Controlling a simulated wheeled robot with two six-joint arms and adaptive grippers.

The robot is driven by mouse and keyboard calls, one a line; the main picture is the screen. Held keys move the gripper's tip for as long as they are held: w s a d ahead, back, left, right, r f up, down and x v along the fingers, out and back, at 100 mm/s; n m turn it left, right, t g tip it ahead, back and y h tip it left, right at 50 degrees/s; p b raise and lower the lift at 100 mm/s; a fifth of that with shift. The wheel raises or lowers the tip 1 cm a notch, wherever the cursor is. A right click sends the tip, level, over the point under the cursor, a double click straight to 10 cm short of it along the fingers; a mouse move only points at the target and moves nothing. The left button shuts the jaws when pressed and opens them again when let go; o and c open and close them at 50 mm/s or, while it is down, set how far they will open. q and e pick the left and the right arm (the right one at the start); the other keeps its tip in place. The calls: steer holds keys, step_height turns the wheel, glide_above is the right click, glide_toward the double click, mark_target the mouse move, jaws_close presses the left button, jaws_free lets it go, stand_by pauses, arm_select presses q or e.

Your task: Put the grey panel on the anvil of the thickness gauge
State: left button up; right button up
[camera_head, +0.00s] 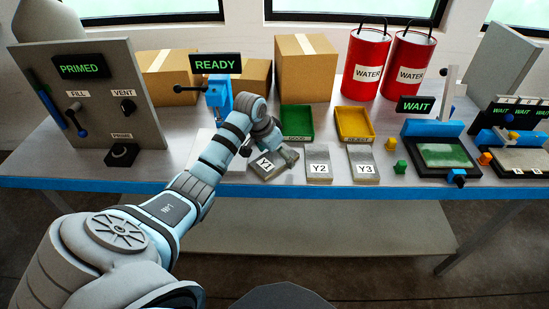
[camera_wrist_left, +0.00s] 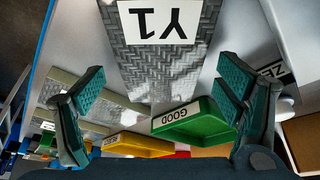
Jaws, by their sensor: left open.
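Grey woven-looking panels lie in a row on the bench: a left one (camera_head: 277,171), whose label reads Y1 in the left wrist view (camera_wrist_left: 172,58), then Y2 (camera_head: 319,178) and Y3 (camera_head: 364,176). My left gripper (camera_head: 286,157) is over the left panel and partly covers it. In the left wrist view its fingers (camera_wrist_left: 160,78) are apart, with nothing held between them; the Y1 panel lies beyond the fingertips. The blue thickness gauge (camera_head: 217,98) stands behind my left arm under a READY sign (camera_head: 215,64). Its anvil is hidden or too small to tell. My right gripper is out of view.
A green GOOD tray (camera_head: 297,109) and a yellow tray (camera_head: 355,137) stand behind the panels. The PRIMED board (camera_head: 95,100) is left, and stations with WAIT signs (camera_head: 416,105) are right. Cartons (camera_head: 304,85) and red WATER drums (camera_head: 366,62) stand at the back.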

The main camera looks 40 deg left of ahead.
arm_select(q)
steer(key=c, duration=1.4)
steer(key=shift+r, duration=0.15)
